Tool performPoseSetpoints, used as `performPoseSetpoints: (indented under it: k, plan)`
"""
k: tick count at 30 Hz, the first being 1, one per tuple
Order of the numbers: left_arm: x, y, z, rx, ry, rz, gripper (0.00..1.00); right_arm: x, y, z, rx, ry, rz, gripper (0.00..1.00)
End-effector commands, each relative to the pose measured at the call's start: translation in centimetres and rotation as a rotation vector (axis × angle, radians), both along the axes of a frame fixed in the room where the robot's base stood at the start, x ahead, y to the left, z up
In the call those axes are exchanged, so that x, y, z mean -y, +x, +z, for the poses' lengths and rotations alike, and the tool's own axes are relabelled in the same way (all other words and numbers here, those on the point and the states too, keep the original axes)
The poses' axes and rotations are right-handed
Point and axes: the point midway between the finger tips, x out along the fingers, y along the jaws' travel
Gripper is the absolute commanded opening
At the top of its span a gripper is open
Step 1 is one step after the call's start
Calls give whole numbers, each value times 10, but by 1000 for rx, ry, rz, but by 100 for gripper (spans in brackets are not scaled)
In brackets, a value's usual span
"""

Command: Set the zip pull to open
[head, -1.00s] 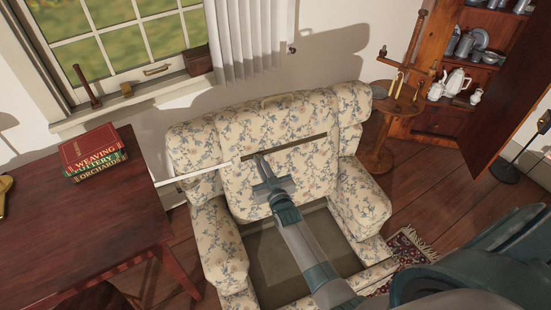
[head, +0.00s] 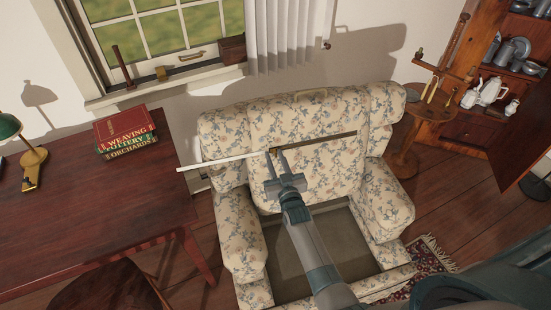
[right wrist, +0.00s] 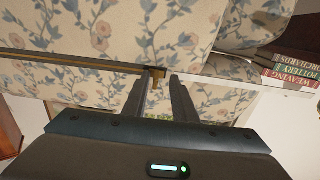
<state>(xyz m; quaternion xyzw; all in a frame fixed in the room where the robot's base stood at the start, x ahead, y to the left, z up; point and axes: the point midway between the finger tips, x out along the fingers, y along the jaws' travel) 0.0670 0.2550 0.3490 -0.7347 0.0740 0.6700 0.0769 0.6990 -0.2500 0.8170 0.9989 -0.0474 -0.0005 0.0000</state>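A floral armchair (head: 325,125) stands in the middle of the head view. A dark brown slot (head: 325,140) crosses its backrest, and a white strip (head: 220,161) runs on from its left end. The small brass zip pull shows in the right wrist view (right wrist: 157,75), where brown slot and white strip meet. My right gripper (head: 277,152) reaches the backrest from the front. Its two fingers are apart, with the pull between or just beyond their tips (right wrist: 159,75). I cannot tell whether they touch it. My left gripper is not in view.
A dark wooden desk (head: 80,215) with stacked books (head: 127,135) and a lamp (head: 33,160) stands at the left. A small round table (head: 430,108) stands right of the chair, before a cabinet (head: 480,140). A patterned rug (head: 430,255) lies at lower right.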

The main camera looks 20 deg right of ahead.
Motion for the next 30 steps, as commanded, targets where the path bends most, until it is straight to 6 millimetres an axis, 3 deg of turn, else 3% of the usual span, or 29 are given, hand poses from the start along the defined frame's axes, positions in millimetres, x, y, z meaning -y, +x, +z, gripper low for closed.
performPoseSetpoints:
  k: [8,13,30]
  plan:
    - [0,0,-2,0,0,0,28,0,-7,-1,0,0,-1,25]
    - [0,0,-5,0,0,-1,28,-1,-23,-1,1,0,-1,25]
    - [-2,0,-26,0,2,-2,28,-13,-125,-3,-1,-1,1,25]
